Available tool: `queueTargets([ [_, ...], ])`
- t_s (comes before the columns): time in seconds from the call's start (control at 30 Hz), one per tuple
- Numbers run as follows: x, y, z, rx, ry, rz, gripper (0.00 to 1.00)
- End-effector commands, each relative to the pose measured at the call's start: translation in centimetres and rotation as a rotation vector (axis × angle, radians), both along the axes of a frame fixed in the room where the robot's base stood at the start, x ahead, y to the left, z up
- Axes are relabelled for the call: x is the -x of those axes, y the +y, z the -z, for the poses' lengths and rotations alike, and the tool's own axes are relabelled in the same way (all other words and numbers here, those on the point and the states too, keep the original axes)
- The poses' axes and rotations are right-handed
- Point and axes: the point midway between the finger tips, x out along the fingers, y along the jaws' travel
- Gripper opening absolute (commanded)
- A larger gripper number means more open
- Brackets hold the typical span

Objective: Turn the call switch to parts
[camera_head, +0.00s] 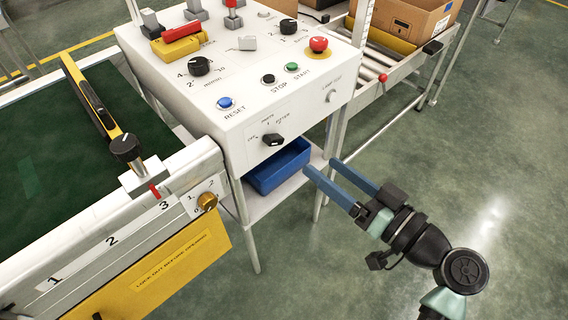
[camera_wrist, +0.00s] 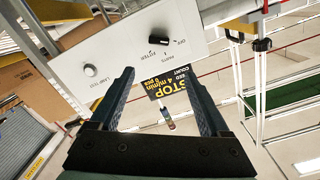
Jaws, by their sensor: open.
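The call switch (camera_head: 272,139) is a black knob on the front face of the white console (camera_head: 235,140). Labels for off, parts and fitter are printed around it. The knob lies roughly sideways in the head view; I cannot tell surely which label it points to. In the wrist view the call switch (camera_wrist: 158,31) is small, beyond the fingertips. My gripper (camera_head: 321,167) is open and empty, in front of the console and right of and below the switch. In the wrist view its two blue fingers (camera_wrist: 158,78) stand wide apart, and neither touches the switch.
A lamp test knob (camera_head: 330,97) is on the same face, to the right. The blue bin (camera_head: 279,167) sits on the shelf below. Buttons and a red emergency stop (camera_head: 318,45) are on top. A yellow-plated conveyor (camera_head: 150,275) stands left. The floor at right is clear.

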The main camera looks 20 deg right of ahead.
Motion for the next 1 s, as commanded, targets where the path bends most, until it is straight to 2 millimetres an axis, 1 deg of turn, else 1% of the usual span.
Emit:
queueTargets([
  [0.03,0.8,-0.3,1.6,-0.019,-0.008,-0.002,0.80],
  [0.07,1.1,-0.4,1.8,-0.025,-0.013,-0.004,0.80],
  [0.17,1.4,-0.4,2.2,-0.038,-0.023,-0.009,0.80],
  [0.27,0.7,-0.1,2.1,-0.041,-0.027,-0.012,0.80],
  [0.37,-0.8,0.5,2.1,-0.039,-0.028,-0.013,0.80],
  [0.6,-5.6,2.2,2.1,-0.040,-0.028,-0.013,0.80],
  [0.7,-7.4,2.8,2.1,-0.039,-0.028,-0.012,0.80],
  [0.83,-9.2,3.5,2.1,-0.040,-0.027,-0.011,0.80],
  [1.0,-10.3,3.8,2.1,-0.040,-0.025,-0.008,0.80],
])
